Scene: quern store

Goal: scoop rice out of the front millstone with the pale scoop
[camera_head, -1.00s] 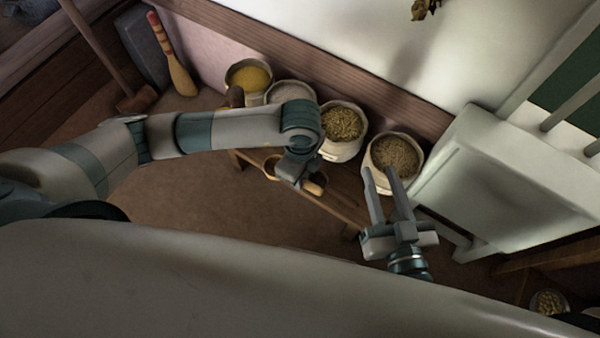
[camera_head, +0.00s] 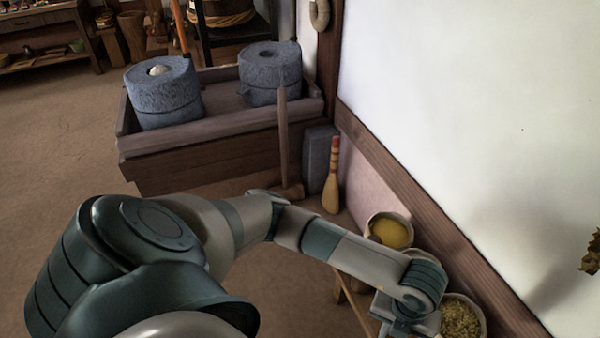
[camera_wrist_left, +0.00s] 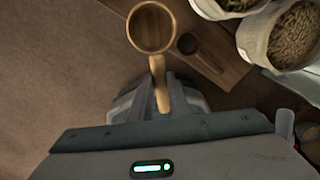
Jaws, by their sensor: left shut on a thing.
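The pale scoop is a light wooden cup (camera_wrist_left: 137,42) with a straight handle. My left gripper (camera_wrist_left: 160,98) is shut on that handle, with the cup pointing away past the fingertips. The cup looks empty and overhangs the bench edge; its height cannot be told. In the head view my left wrist is at the bottom right and the scoop is hidden. The front millstone (camera_head: 165,102) is a grey stone drum at the upper left, with white rice (camera_head: 159,70) showing in its top. It stands well away from my left gripper. My right gripper is not in view.
A second millstone (camera_head: 270,80) stands behind right on the same wooden trough (camera_head: 215,128). A dark scoop (camera_wrist_left: 188,43) lies on the bench (camera_wrist_left: 222,60) near grain sacks (camera_wrist_left: 295,35). Floor at left is clear.

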